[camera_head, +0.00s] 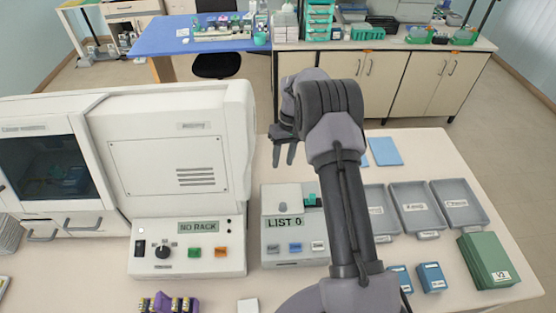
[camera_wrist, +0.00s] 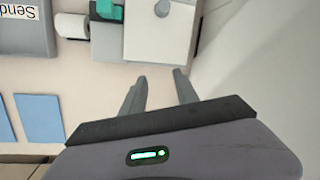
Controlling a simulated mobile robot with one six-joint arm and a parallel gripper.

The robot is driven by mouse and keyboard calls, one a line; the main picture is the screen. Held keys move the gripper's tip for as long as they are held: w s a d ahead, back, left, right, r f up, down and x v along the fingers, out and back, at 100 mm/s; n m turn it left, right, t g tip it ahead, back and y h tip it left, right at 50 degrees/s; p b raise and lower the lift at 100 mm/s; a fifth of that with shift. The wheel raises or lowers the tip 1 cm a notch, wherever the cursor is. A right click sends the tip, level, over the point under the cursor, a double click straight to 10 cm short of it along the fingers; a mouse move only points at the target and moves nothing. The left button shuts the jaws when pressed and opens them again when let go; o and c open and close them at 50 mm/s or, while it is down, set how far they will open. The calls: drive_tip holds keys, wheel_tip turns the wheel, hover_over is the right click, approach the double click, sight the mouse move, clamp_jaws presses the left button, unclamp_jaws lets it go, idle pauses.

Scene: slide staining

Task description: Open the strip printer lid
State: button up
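A teal piece (camera_head: 309,200) sits at the top's right side, partly behind my arm. In the wrist view the pale top (camera_wrist: 155,42) and round knob (camera_wrist: 162,8) lie beyond my fingertips. My gripper (camera_head: 284,156) is open and empty, above and behind the printer, touching nothing.
The large white machine (camera_head: 165,150) with a "NO RACK" panel stands tall close on the left. Grey trays (camera_head: 415,207), blue sheets (camera_head: 384,151) and a green box (camera_head: 487,260) lie to the right. A white roll (camera_wrist: 72,25) sits beside the printer.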

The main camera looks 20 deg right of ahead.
drive_tip(key=a+p+v, duration=0.1)
drive_tip(key=p+v, duration=0.1)
drive_tip(key=v, duration=1.5)
drive_tip(key=shift+r+p, duration=0.25)
drive_tip(key=shift+p, duration=0.05)
